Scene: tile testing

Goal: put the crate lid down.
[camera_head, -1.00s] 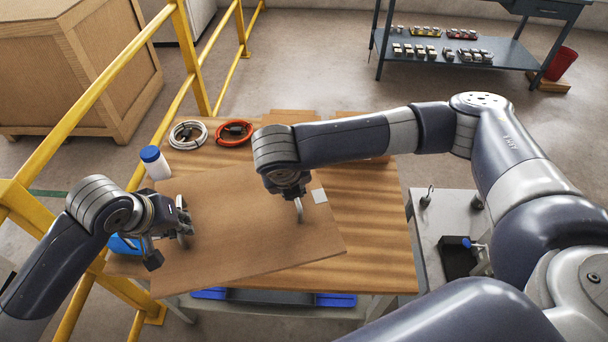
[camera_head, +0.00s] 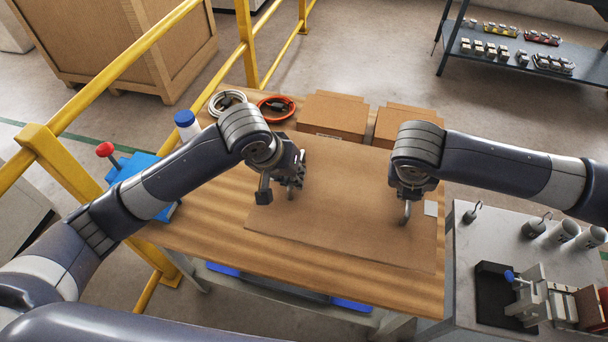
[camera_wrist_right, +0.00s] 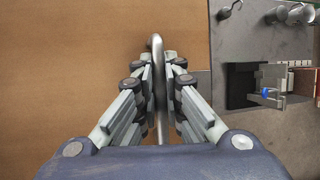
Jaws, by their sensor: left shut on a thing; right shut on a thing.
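The crate lid (camera_head: 345,240) is a flat brown board with metal handles, over the right half of the wooden table (camera_head: 200,235). My left gripper (camera_head: 285,190) is shut at the lid's left side; the handle there is mostly hidden by the fingers. My right gripper (camera_head: 406,205) is shut on the right handle, a curved metal bar. In the right wrist view the bar (camera_wrist_right: 157,60) stands between the closed fingers (camera_wrist_right: 160,90), with the brown lid (camera_wrist_right: 70,70) below. The lid looks nearly level. I cannot tell whether it touches the table.
Two cardboard boxes (camera_head: 335,115) (camera_head: 390,128) stand behind the lid. A white cable coil (camera_head: 226,100), an orange coil (camera_head: 276,106), a blue-capped bottle (camera_head: 187,124) and a blue device with a red knob (camera_head: 130,172) are left. A grey bench (camera_head: 480,245) adjoins right.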

